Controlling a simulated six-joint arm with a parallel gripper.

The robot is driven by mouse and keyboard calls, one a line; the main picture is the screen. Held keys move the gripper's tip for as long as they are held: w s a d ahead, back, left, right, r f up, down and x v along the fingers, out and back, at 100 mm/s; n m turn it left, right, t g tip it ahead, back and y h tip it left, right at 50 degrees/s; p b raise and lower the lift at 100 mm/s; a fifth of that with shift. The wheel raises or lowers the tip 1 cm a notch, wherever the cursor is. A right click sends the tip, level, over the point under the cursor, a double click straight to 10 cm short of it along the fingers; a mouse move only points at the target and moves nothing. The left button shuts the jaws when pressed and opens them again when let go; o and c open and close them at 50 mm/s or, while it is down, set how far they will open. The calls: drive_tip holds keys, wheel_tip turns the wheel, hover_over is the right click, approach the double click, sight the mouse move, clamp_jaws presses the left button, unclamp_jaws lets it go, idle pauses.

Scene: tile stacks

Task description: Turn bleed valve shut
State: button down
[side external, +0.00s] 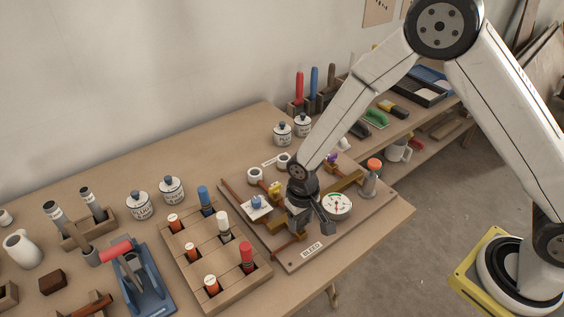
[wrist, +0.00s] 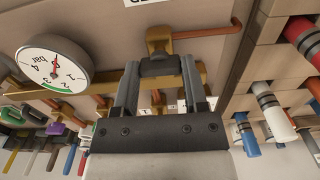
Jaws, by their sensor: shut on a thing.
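The valve board (side external: 373,215) lies on the bench with brass and copper piping, and a label reading BLEED (side external: 311,249) sits near its front edge. My gripper (side external: 311,226) is low over the board, behind that label. In the wrist view, my gripper's fingers (wrist: 159,70) are on either side of a dark valve handle (wrist: 159,66), shut on it. The handle sits by a brass valve body (wrist: 158,38). A round pressure gauge (side external: 337,205) is just right of my gripper; it also shows in the wrist view (wrist: 54,65). My gripper hides most of the bleed valve in the side view.
A wooden rack (side external: 190,258) with red, white, blue and orange pegs stands close left of the board. A post with an orange top (side external: 374,164) rises at the board's right. Lidded jars (side external: 282,134) stand behind. Bare bench (side external: 355,247) lies in front.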

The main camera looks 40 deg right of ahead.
sight(301, 222)
drive_tip(key=shift+c, duration=0.6)
unclamp_jaws()
drive_tip(key=shift+r, duration=0.1)
drive_tip(key=shift+r, duration=3.85)
drive_tip(key=shift+d, duration=0.1)
drive_tip(key=s+d+r+t, duration=0.1)
drive_tip(key=s+d+r, duration=0.2)
drive_tip(key=s+d, duration=0.2)
drive_tip(key=s+d+r+t, duration=0.1)
drive_tip(key=s+d+r, duration=0.2)
drive_tip(key=s+d, duration=0.2)
drive_tip(key=shift+s+d+r+t, duration=0.2)
drive_tip(key=shift+d+r+t, duration=0.1)
drive_tip(key=shift+d, duration=1.35)
